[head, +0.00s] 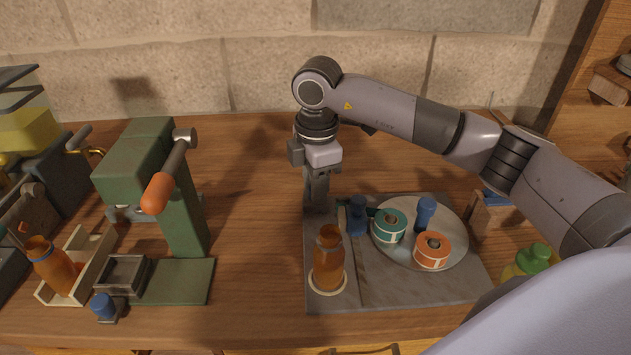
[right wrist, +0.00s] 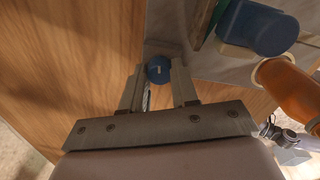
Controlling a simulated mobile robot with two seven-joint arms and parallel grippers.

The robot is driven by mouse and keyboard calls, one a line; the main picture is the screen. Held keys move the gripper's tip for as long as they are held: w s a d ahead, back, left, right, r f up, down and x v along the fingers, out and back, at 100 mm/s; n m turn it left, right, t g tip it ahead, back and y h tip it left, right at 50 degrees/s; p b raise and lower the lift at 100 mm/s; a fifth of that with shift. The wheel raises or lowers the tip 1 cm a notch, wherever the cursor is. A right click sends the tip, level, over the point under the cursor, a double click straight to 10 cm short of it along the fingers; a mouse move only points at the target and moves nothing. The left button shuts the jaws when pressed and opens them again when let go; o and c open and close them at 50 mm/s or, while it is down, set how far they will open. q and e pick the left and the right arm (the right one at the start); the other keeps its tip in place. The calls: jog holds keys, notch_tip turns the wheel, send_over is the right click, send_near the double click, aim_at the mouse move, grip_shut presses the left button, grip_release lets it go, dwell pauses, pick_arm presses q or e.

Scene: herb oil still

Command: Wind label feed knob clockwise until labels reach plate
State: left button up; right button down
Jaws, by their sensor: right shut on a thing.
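My right gripper (head: 318,200) reaches down at the back left corner of the grey label board (head: 385,290). In the right wrist view its jaws (right wrist: 160,88) are shut on a small round blue knob (right wrist: 159,69) with a short pale mark on its face. The jaws hide this knob in the head view. On the board, a teal label roll (head: 388,226) and an orange label roll (head: 432,250) sit on a round pale plate (head: 455,220). An amber bottle (head: 328,260) stands on a cream ring at the front left. My left gripper is not in view.
Blue posts (head: 357,215) stand near the rolls. A green press (head: 175,200) with an orange-handled lever stands to the left. Farther left, another amber bottle (head: 52,265) leans in a wooden tray (head: 90,265). Bare wood table lies between press and board.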

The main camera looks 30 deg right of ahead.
jog(key=shift+w+r, duration=0.1)
jog(key=shift+r, duration=0.05)
jog(key=c, duration=0.9)
grip_release()
jog(key=shift+o, duration=0.2)
jog(key=r, duration=0.7)
jog(key=shift+s+b, duration=0.25)
jog(key=shift+b, duration=0.05)
